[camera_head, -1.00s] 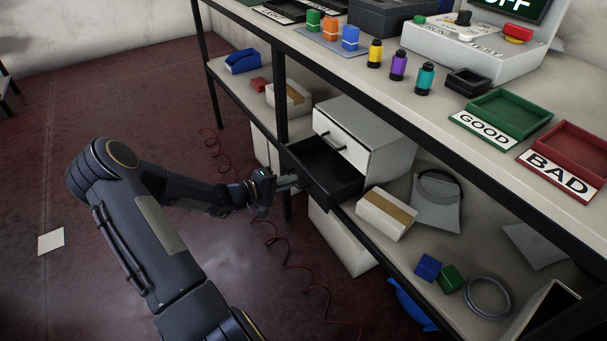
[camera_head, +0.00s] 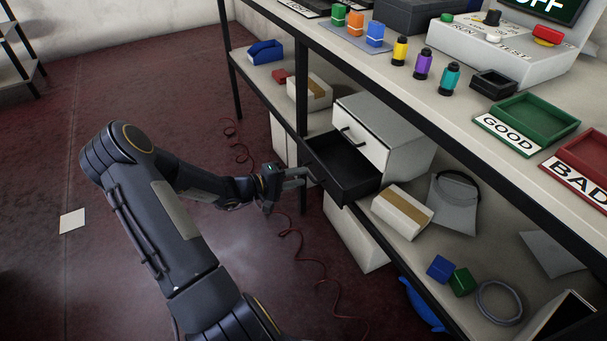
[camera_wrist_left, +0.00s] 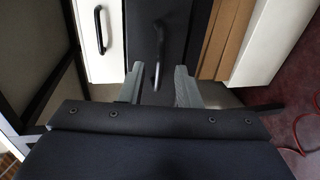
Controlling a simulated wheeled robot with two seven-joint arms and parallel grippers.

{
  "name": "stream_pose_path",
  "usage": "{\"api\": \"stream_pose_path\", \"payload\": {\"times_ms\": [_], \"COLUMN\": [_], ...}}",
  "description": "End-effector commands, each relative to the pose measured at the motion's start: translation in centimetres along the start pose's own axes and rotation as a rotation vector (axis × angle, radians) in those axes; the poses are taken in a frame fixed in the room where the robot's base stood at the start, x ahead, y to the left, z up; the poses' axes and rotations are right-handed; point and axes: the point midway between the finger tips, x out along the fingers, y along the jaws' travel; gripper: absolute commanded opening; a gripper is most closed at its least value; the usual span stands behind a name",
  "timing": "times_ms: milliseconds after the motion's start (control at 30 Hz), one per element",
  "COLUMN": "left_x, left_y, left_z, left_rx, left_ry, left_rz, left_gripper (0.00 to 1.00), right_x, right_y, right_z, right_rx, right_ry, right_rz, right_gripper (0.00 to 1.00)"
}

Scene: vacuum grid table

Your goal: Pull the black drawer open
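The black drawer (camera_head: 352,184) stands pulled out of the white cabinet (camera_head: 405,153) on the lower shelf, and its empty inside shows. In the left wrist view its black front (camera_wrist_left: 140,30) carries a dark bar handle (camera_wrist_left: 157,68). My left gripper (camera_head: 306,177) is just in front of the drawer front. In the left wrist view its two fingers (camera_wrist_left: 159,88) are apart, and the handle shows in the gap at or just beyond the tips; I cannot tell if they touch it. My right gripper is not in view.
A closed white drawer (camera_head: 364,145) with a black handle sits above the black one. A taped carton (camera_head: 402,211) lies beside the drawer on the shelf. A table leg (camera_head: 301,95) stands close to the gripper. The floor on the left is mostly clear.

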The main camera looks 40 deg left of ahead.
Motion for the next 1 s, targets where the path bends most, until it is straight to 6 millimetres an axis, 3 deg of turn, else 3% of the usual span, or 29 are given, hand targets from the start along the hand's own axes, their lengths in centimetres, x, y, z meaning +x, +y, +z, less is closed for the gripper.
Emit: {"api": "stream_pose_path", "payload": {"times_ms": [133,333,1000], "left_x": [-2.9,-5.0,-5.1], "left_y": [0.2,0.1,0.3], "left_z": [-0.1,-0.1,0.3], "left_rx": [-0.001,0.0,0.005], "left_ry": [0.003,0.002,-0.01], "left_rz": [-0.003,-0.002,-0.004], "left_gripper": [0.3,0.3,0.3], "right_x": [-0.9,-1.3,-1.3], "right_y": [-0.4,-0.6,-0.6], "right_z": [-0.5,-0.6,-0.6], "right_rx": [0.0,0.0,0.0], "right_ry": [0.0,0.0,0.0], "right_rz": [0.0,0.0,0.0], "right_gripper": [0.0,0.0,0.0]}}
